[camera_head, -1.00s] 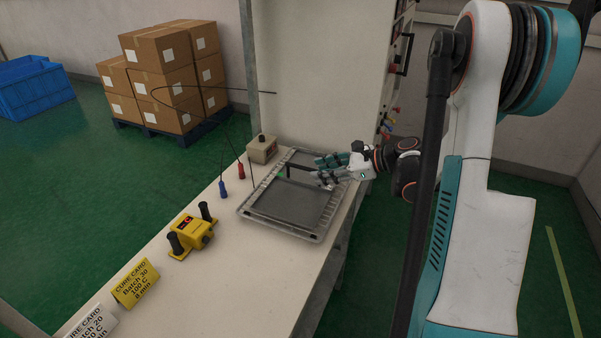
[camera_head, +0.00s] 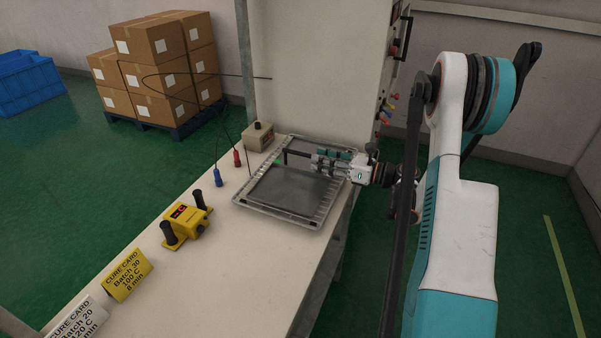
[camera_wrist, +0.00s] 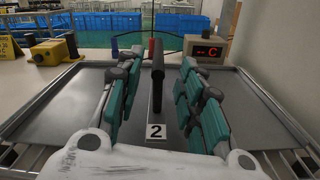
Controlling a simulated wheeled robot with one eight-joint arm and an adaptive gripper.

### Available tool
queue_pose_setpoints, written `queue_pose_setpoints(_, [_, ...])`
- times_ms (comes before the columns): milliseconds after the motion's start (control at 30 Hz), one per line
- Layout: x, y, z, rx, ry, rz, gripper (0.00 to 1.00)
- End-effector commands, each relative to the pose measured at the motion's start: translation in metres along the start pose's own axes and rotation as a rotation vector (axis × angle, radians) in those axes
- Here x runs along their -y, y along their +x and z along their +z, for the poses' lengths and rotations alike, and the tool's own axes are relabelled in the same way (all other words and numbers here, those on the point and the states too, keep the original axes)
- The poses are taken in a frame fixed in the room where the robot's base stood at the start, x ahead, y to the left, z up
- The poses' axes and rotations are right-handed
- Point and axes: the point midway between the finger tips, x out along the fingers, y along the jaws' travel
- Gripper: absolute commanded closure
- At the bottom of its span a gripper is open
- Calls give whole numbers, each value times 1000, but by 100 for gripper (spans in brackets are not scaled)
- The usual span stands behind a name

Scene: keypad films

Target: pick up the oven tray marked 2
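The oven tray (camera_head: 283,195) is a flat dark grey sheet lying on a light wire rack on the bench. In the wrist view the tray (camera_wrist: 62,108) carries a white label "2" (camera_wrist: 156,132) near its front. A black bar-shaped handle (camera_wrist: 158,62) stands along the tray's middle, above its surface; its dark end also shows in the head view (camera_head: 296,154). My gripper (camera_head: 318,159) is over the tray from the right. In the wrist view its teal fingers (camera_wrist: 158,95) are apart, one on each side of the handle, with visible gaps.
A small box with a red "C" display (camera_wrist: 205,50) stands behind the tray, with blue (camera_head: 218,177) and red (camera_head: 237,158) pieces nearby. A yellow two-handled device (camera_head: 186,224) and cure cards (camera_head: 126,273) sit on the bench. A tall pale cabinet (camera_head: 320,70) stands behind.

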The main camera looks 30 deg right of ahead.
Motion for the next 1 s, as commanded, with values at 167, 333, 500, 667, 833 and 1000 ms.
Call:
queue_pose_setpoints(167, [0,16,0,0,-1,0,65])
queue_pose_setpoints(333, [-1,24,0,-1,-1,2,65])
queue_pose_setpoints(500, [-3,47,1,-1,-1,4,65])
queue_pose_setpoints(667, [-3,67,3,-1,-1,2,65])
queue_pose_setpoints(833, [-2,69,5,-1,-1,-1,65])
queue_pose_setpoints(1000, [-3,69,5,-1,-1,0,88])
